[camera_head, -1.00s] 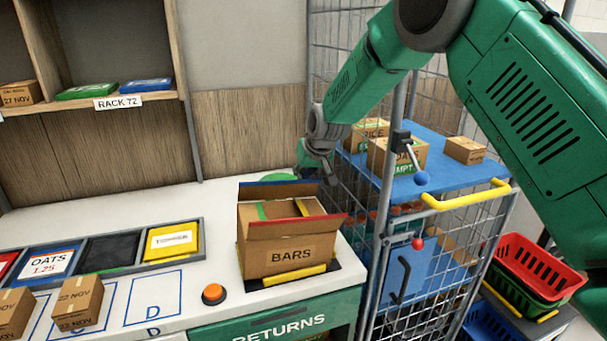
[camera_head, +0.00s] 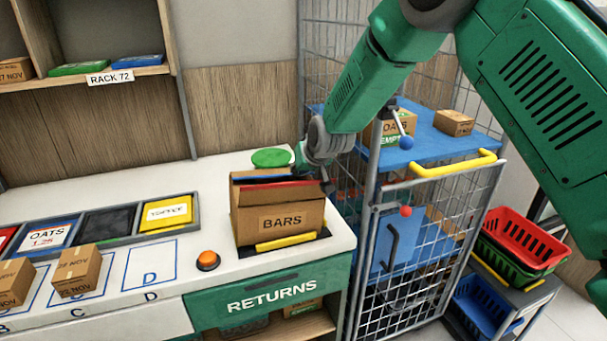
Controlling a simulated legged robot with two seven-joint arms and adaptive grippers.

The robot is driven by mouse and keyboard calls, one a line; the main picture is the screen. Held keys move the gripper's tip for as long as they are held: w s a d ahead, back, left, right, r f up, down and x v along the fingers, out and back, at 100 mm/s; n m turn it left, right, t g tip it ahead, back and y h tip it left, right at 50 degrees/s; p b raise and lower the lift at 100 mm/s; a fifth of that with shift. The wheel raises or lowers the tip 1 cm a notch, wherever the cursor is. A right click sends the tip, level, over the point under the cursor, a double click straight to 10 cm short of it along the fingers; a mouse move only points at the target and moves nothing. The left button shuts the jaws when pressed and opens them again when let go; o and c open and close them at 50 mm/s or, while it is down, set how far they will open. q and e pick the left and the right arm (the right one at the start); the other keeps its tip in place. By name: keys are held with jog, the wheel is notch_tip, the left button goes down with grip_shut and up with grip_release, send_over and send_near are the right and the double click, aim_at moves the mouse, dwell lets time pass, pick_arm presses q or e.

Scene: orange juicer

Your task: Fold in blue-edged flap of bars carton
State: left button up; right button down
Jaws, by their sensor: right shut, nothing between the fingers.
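The bars carton (camera_head: 279,221) stands on the counter at the end near the wire cage, with its BARS label facing me. Its blue-edged flap (camera_head: 263,173) shows at the back of the top, raised above the opening. A red edge (camera_head: 262,185) runs across the top in front of it; the inside is mostly hidden. My right gripper (camera_head: 326,182) is shut and empty, at the carton's back right corner. Its fingertips are small and partly hidden, so I cannot tell whether they touch a flap. My left gripper is not in view.
A wire cage (camera_head: 425,255) with a blue shelf (camera_head: 440,147) and yellow handle stands close right of the carton. An orange button (camera_head: 208,260) lies left of it, beside compartments and small boxes (camera_head: 78,271). A green disc (camera_head: 271,157) lies behind the carton.

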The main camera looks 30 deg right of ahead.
jog(key=shift+s+a+f+t+b, duration=0.1)
jog(key=shift+f+t+b, duration=0.1)
jog(key=shift+f, duration=0.15)
jog(key=shift+s+a+f+t+b, duration=0.1)
jog(key=shift+f+t+b, duration=0.1)
jog(key=shift+f, duration=0.15)
jog(key=shift+w+a, duration=0.2)
jog(key=shift+a, duration=0.2)
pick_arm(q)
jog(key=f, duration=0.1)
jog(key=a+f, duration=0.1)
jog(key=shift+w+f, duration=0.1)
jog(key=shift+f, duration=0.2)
pick_arm(e)
jog(key=shift+s+a, duration=0.1)
jog(key=shift+s, duration=0.05)
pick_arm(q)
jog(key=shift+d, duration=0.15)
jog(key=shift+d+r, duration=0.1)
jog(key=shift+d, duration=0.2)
pick_arm(e)
jog(key=shift+d+f, duration=0.2)
jog(key=shift+d, duration=0.25)
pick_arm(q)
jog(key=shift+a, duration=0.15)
pick_arm(e)
jog(key=shift+a, duration=0.25)
